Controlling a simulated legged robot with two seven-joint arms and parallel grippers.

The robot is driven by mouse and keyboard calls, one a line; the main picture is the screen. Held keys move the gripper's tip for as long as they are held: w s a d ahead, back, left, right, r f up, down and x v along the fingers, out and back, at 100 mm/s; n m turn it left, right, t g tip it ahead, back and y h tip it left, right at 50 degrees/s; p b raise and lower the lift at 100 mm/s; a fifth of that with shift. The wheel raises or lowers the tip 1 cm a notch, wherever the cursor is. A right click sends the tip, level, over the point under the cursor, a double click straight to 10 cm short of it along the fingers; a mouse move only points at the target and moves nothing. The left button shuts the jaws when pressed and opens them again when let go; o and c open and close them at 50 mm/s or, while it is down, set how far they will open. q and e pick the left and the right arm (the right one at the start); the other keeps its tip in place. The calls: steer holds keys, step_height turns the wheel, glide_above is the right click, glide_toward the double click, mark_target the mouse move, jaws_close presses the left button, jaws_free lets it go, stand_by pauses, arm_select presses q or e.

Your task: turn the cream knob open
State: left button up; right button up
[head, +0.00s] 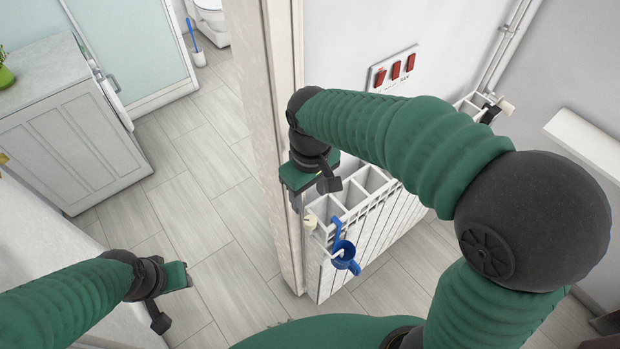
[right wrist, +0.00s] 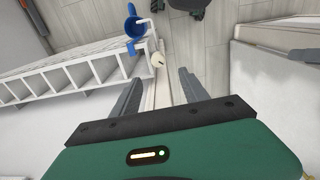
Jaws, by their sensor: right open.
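The cream knob (head: 310,222) is small and sits at the near left end of the white radiator (head: 372,232), close to the door frame. In the right wrist view the cream knob (right wrist: 158,60) lies just beyond the fingertips, roughly in line with the gap between them. My right gripper (head: 299,204) points down above the knob in the head view. In the right wrist view its two fingers (right wrist: 157,84) are apart with nothing between them. My left gripper (head: 186,276) is at the lower left, away from the radiator; its jaws are too unclear to judge.
A blue cup-like holder (head: 343,255) hangs on the radiator's end, close to the knob. A door frame post (head: 280,130) stands just left of it. Red switches (head: 393,69) are on the wall behind. A second pale knob (head: 506,106) is at the radiator's far end.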

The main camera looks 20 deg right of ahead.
step_height(320, 180, up, 6)
steer(key=shift+s+d, duration=0.15)
steer(key=shift+d, duration=0.15)
